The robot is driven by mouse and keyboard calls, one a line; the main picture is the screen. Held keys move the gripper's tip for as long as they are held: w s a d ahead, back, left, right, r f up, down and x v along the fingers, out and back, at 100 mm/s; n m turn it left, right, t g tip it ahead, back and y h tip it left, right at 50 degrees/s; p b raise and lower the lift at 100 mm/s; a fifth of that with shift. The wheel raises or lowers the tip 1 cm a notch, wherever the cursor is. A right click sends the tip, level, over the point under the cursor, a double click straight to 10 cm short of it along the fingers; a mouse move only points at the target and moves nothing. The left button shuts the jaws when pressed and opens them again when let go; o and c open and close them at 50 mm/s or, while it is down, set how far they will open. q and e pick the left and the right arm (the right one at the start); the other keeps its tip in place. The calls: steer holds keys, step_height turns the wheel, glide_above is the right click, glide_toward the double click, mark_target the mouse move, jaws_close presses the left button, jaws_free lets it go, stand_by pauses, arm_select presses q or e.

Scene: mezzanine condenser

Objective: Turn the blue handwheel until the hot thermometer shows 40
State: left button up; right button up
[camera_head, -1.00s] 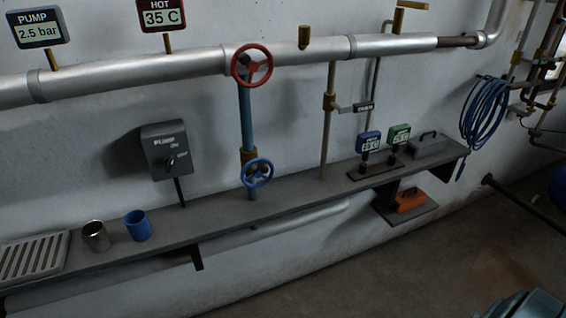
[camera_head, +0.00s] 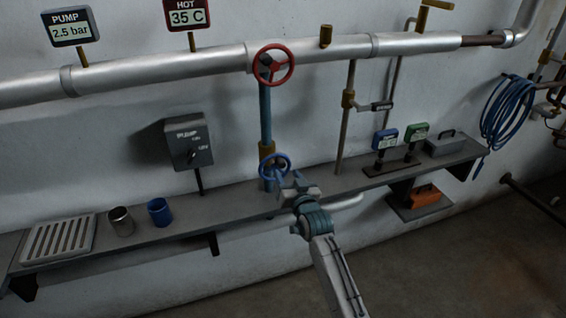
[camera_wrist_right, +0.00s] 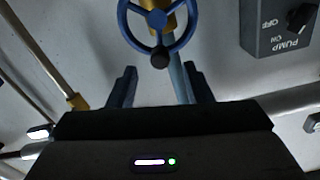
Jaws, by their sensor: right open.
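The blue handwheel (camera_head: 274,167) sits on the vertical pipe just above the shelf, below a red handwheel (camera_head: 273,64). My right gripper (camera_head: 284,180) is close in front of the blue handwheel. In the right wrist view the blue handwheel (camera_wrist_right: 158,20) with its dark knob lies ahead of the open, empty fingers (camera_wrist_right: 152,88); I cannot tell whether they touch it. The hot thermometer (camera_head: 187,14) on the upper pipe reads 35 C. My left gripper is not in view.
A pump switch box (camera_head: 189,142) is on the wall left of the handwheel. The shelf (camera_head: 235,202) holds a metal cup (camera_head: 121,222), a blue cup (camera_head: 159,212) and a slatted rack (camera_head: 58,240). Blue and green displays (camera_head: 384,139) stand to the right. A pump gauge (camera_head: 70,26) reads 2.5 bar.

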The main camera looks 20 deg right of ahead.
mark_target(282, 167)
steer(key=shift+w+a+p, duration=0.15)
steer(key=shift+w+p, duration=0.55)
steer(key=shift+w, duration=2.4)
steer(key=c, duration=1)
steer(key=shift+d+f+m+p, duration=0.1)
steer(key=shift+d+m+p, duration=0.25)
steer(key=shift+m, duration=0.65)
steer(key=shift+d+f+m, duration=0.15)
steer(key=shift+m, duration=0.35)
steer(key=o, duration=1)
